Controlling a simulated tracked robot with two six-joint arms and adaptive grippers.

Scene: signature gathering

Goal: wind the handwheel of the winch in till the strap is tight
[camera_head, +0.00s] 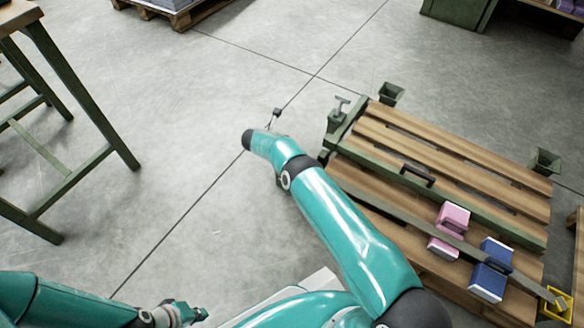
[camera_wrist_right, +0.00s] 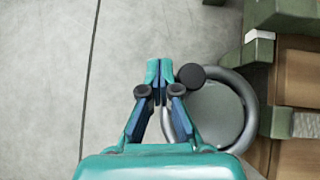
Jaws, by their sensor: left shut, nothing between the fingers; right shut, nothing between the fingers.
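The handwheel (camera_wrist_right: 247,92) shows in the right wrist view as a grey ring with a dark round knob (camera_wrist_right: 190,76) on its left rim. My right gripper (camera_wrist_right: 159,70) is shut and empty just left of the knob; whether they touch I cannot tell. In the head view my right arm hides the wheel. The dark strap (camera_head: 392,209) runs along the pallet across a pink box (camera_head: 454,216) and a blue box (camera_head: 488,281) towards a yellow frame (camera_head: 557,301). Its tightness is not clear. My left gripper (camera_head: 190,313) is shut and empty at the bottom.
The wooden pallet (camera_head: 470,172) has a green bar with a black handle (camera_head: 417,174). A green post with a grey lever (camera_head: 338,113) stands at its left corner. A green-legged table (camera_head: 80,90) is at the left. Open floor (camera_head: 190,130) lies between.

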